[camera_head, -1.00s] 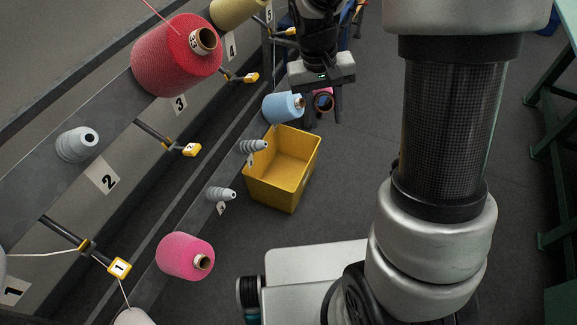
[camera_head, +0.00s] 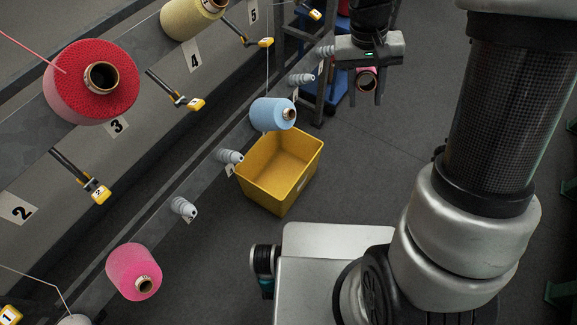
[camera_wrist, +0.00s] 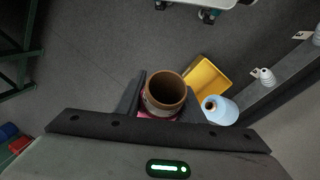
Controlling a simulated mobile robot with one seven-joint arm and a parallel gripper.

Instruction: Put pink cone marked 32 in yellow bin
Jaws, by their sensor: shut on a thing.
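My gripper (camera_head: 367,85) is shut on a pink cone (camera_head: 366,80) and holds it in the air, to the right of and beyond the yellow bin. In the wrist view the cone's brown tube end (camera_wrist: 165,92) shows between the fingers, with a little pink yarn (camera_wrist: 145,115) under it. No number can be read on it. The yellow bin (camera_head: 266,190) stands on the floor and looks empty. It also shows in the wrist view (camera_wrist: 207,80), just past the held cone. Another pink cone (camera_head: 130,268) sits on the lower rail at the left.
A light blue cone (camera_head: 268,114) on the lower rail stands close to the bin's far edge. Empty grey holders (camera_head: 184,207) stick out along that rail. A red cone (camera_head: 88,82) and a yellow cone (camera_head: 190,16) hang on the upper rail. The floor right of the bin is clear.

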